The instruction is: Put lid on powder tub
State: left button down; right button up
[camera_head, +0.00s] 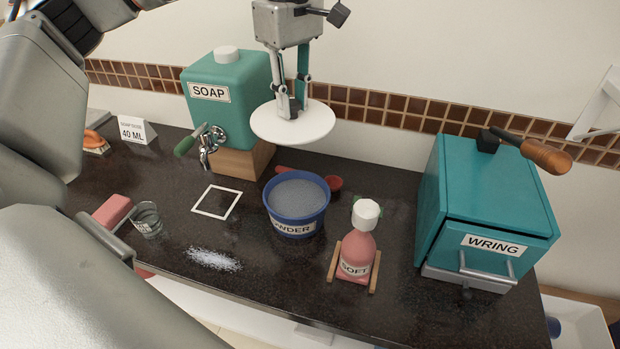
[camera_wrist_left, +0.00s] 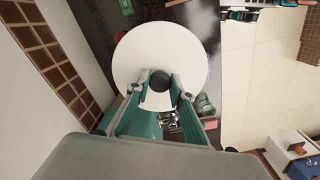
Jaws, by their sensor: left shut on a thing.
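The powder tub (camera_head: 297,222) is a blue round tub marked POWDER, standing upright and uncovered on the dark counter, full of grey powder. My left gripper (camera_head: 294,104) is shut on the dark knob of the white round lid (camera_head: 265,125). It holds the lid roughly level in the air, above the tub in the head view and clear of it. In the left wrist view the lid (camera_wrist_left: 185,48) fills the upper middle, with its knob between the fingers of my left gripper (camera_wrist_left: 157,83). The tub cannot be made out there. My right gripper is not seen.
The soap dispenser (camera_head: 230,110) stands behind left, its tap facing forward. A red scoop (camera_head: 334,184) lies behind the tub. The pink SOFT bottle (camera_head: 357,255) stands close at front right, the teal WRING box (camera_head: 490,190) further right. A glass (camera_head: 147,219) and spilled powder (camera_head: 214,259) are left.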

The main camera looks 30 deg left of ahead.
pick_arm(q)
jog(key=shift+w+f, duration=0.15)
jog(key=shift+f, duration=0.15)
notch_tip(320, 180, down, 19)
jog(key=shift+f, duration=0.15)
jog(key=shift+s, duration=0.2)
jog(key=c, duration=1.8)
grip_release()
jog(key=shift+f, duration=0.15)
jog(key=shift+o, duration=0.2)
